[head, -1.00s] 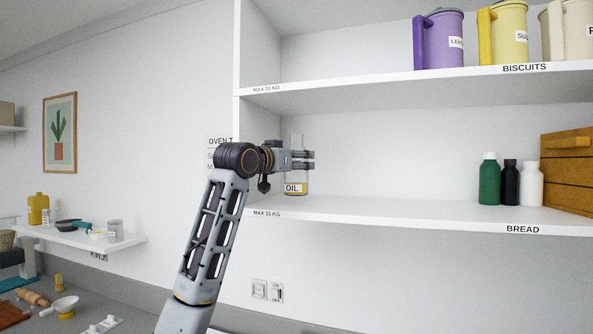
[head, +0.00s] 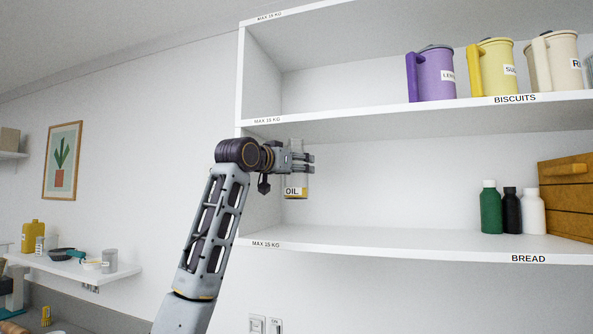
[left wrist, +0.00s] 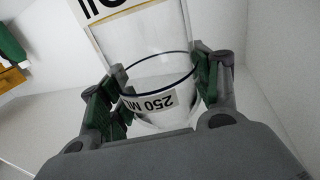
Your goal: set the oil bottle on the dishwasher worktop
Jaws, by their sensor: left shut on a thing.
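The oil bottle (head: 296,188) is clear with a white "OIL" label and some yellow at its lower part. My left gripper (head: 303,162) is shut on its upper part and holds it upright, with its bottom above the lower shelf board (head: 390,246). In the left wrist view the fingers (left wrist: 155,95) sit on both sides of the clear bottle (left wrist: 150,45), beside a "250 ML" marking. The dishwasher worktop cannot be made out for sure. My right gripper is out of view.
Green (head: 490,208), black (head: 511,211) and white (head: 534,212) bottles stand on the same shelf to the right, beside a wooden box (head: 566,197). The upper shelf board (head: 400,121) is above the gripper. A wall shelf (head: 75,268) with several items is at left.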

